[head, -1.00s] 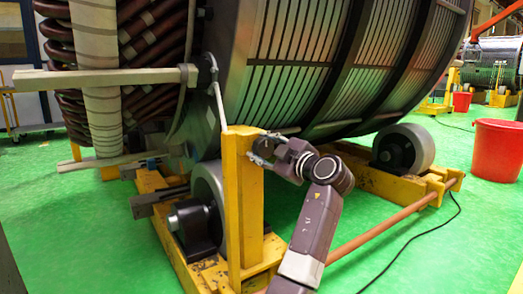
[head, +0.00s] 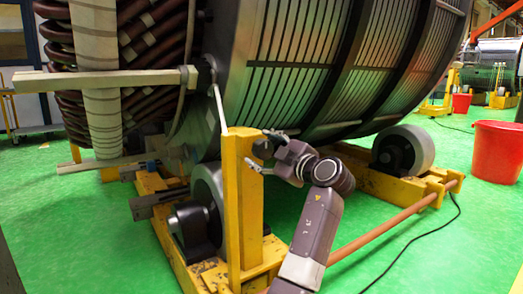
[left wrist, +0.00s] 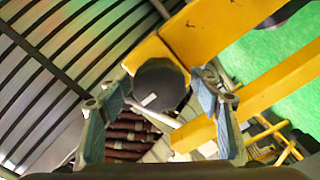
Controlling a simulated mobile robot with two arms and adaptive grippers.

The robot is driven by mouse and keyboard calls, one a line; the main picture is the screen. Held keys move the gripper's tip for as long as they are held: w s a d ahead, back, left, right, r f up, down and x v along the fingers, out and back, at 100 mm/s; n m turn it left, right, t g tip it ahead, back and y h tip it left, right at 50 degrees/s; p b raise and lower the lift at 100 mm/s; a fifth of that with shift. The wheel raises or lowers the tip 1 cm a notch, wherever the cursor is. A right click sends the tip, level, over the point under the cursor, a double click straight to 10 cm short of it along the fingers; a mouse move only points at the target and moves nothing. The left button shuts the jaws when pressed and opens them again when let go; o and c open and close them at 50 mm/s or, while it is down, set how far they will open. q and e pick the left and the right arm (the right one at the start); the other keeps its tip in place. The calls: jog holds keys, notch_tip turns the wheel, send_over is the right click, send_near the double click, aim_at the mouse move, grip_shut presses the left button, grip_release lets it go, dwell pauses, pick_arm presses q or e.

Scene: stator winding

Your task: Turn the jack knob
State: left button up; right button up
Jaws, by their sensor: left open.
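The jack knob (head: 263,149) is a dark round knob on the right side of the yellow jack post (head: 243,200) in the head view. In the left wrist view the knob (left wrist: 159,86) is a dark disc with a small light mark, seen end-on. My left gripper (head: 262,150) is open, one finger above the knob and the other below it in the head view. In the left wrist view the open gripper (left wrist: 158,97) has its blue-grey fingers on either side of the knob, with gaps visible. My right gripper is not in view.
The large stator drum (head: 330,70) rests on rollers (head: 403,150) above a yellow frame (head: 385,185), close behind my gripper. A long brown rod (head: 390,222) runs along the front. A red bucket (head: 497,152) stands at right. Green floor is free in front.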

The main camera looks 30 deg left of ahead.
pick_arm(q)
jog(key=v, duration=1.2)
jog(key=shift+f, duration=0.1)
